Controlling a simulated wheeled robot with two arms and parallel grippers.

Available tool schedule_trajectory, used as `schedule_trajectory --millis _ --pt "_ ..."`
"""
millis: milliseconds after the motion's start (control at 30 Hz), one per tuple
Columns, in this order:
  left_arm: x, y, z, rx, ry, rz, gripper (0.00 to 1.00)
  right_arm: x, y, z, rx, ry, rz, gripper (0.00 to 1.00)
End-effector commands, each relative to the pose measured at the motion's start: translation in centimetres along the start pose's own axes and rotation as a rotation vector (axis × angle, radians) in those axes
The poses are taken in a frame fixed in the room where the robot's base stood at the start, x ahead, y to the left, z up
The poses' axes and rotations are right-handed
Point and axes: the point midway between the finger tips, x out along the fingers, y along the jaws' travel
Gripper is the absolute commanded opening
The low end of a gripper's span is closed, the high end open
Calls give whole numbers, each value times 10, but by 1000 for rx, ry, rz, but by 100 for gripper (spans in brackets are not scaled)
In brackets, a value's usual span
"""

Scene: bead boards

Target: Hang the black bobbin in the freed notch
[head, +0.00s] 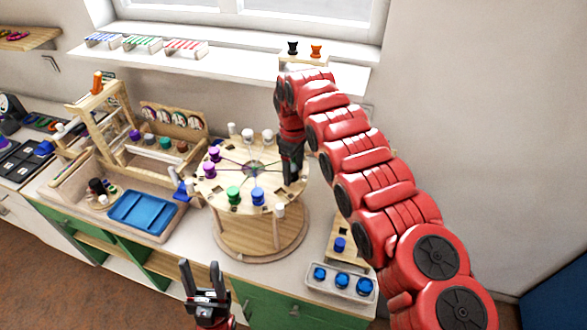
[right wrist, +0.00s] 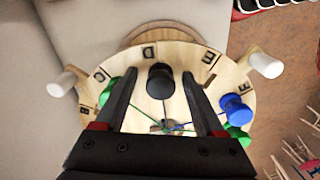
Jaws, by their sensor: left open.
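The round wooden board (head: 240,188) stands on a drum, with white, purple, green and blue bobbins around its rim and thin coloured threads at its centre. My right gripper (head: 291,178) reaches down to the board's right side. In the right wrist view its fingers (right wrist: 160,80) are apart, one on each side of a black bobbin (right wrist: 160,78). That bobbin is by the letter D (right wrist: 149,53), with visible gaps to both fingers; whether it sits in the notch is unclear. My left gripper (head: 203,282) is open and empty, low in front of the counter.
A tray with blue bobbins (head: 341,283) is at the counter's front right. A blue tray (head: 143,212) and a wooden frame (head: 103,105) stand left of the board. A small black spool (head: 292,47) and an orange one (head: 316,50) are on the sill.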

Motion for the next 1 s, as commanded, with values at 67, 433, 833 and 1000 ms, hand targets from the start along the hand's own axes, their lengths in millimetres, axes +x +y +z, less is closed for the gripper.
schedule_trajectory --millis 67,433,833,1000 --pt "0 0 0 0 0 0 50 0 0 0 0 0 0 71" --pt "-11 0 2 0 -1 0 50 -45 0 -3 -2 4 4 71" --pt "45 -2 -8 0 0 0 50 -116 0 0 1 -1 -1 71" --pt "53 -3 -9 0 0 0 50 -124 0 0 0 -1 -1 71"
